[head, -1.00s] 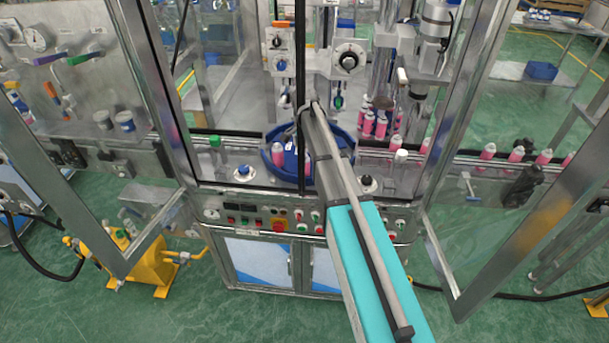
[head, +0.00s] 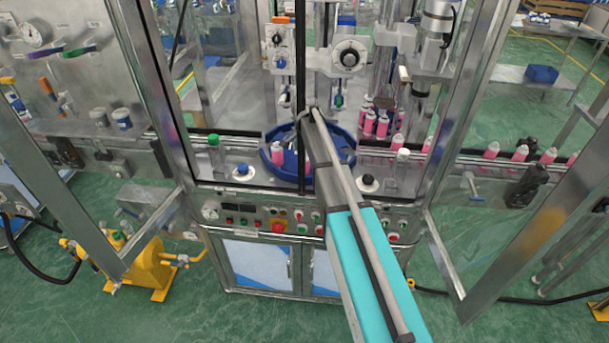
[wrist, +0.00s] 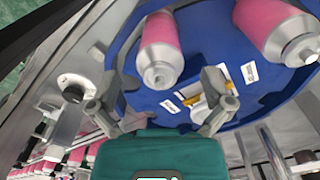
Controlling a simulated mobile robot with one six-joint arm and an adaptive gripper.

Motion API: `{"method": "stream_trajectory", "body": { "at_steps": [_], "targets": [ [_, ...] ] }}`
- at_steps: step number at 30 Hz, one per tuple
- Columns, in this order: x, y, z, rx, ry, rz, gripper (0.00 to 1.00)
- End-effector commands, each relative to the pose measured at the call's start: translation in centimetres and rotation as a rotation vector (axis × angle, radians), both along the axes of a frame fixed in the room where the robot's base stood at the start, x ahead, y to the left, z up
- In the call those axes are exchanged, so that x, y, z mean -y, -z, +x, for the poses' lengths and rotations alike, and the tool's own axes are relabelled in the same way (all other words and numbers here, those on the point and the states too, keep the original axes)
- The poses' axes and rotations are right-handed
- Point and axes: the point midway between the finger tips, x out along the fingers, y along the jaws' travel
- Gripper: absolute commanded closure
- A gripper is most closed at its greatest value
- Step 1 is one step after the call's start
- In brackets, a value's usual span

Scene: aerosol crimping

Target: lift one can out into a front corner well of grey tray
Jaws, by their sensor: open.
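In the wrist view a pink can (wrist: 161,45) with a silver top stands on the round blue dial plate (wrist: 195,72). My gripper (wrist: 155,98) is open, its two fingers spread apart below this can in the picture, with nothing between them. A second pink can (wrist: 275,25) stands on the plate to the right. In the head view the blue dial plate (head: 273,158) shows with a pink can (head: 277,151) on its left side. My arm hides part of the plate, and my gripper cannot be made out there. I cannot make out the grey tray in either view.
Glass doors in metal frames (head: 150,95) stand open on both sides of the machine. A dark vertical post (head: 301,90) crosses in front of the dial. Pink cans (head: 520,153) line the conveyor at right. A black knob (head: 368,180) sits on the front deck.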

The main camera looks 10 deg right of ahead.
Motion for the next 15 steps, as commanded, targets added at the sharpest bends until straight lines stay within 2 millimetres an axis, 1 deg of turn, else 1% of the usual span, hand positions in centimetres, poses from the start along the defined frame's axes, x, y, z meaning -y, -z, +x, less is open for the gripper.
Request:
{"method": "stream_trajectory", "body": {
  "at_steps": [1,6,15],
  "targets": [
    [0.0,0.8,0.0,0.000,0.000,0.000,0.00],
    [0.0,1.8,0.0,0.000,0.000,0.000,0.00],
    [0.0,2.0,0.0,0.000,0.000,0.000,0.00]
  ]
}}
